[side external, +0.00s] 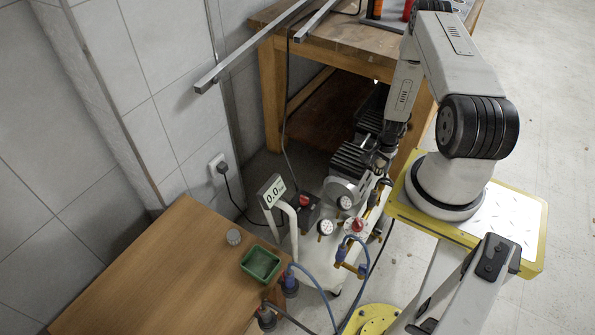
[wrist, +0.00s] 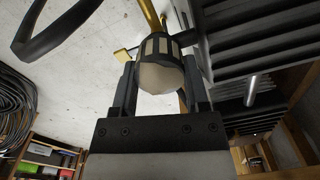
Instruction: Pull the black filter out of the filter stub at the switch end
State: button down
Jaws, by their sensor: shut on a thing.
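In the wrist view, the black filter (wrist: 160,48) is a dark ribbed cage with a pale rounded end facing the camera. My gripper (wrist: 158,72) is shut on it, one finger on each side. Behind it are a brass-coloured pipe and a finned dark block; the filter stub is hidden, so I cannot tell whether the filter still sits in it. In the side view, my gripper (side external: 377,161) points down beside the finned compressor (side external: 358,158), and the filter is too small and covered to make out. A box with a red knob (side external: 304,201) stands at the compressor's near left.
Gauges (side external: 326,227), blue hoses (side external: 310,283) and a display (side external: 272,191) crowd the compressor. A wooden bench (side external: 345,40) stands behind.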

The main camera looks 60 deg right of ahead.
aim_at(381, 162)
jog(key=shift+r, duration=0.4)
dwell(0.5)
jog(key=shift+r, duration=0.75)
jog(key=shift+r, duration=0.3)
jog(key=shift+r, duration=0.75)
jog(key=shift+r, duration=0.35)
jog(key=shift+r, duration=0.3)
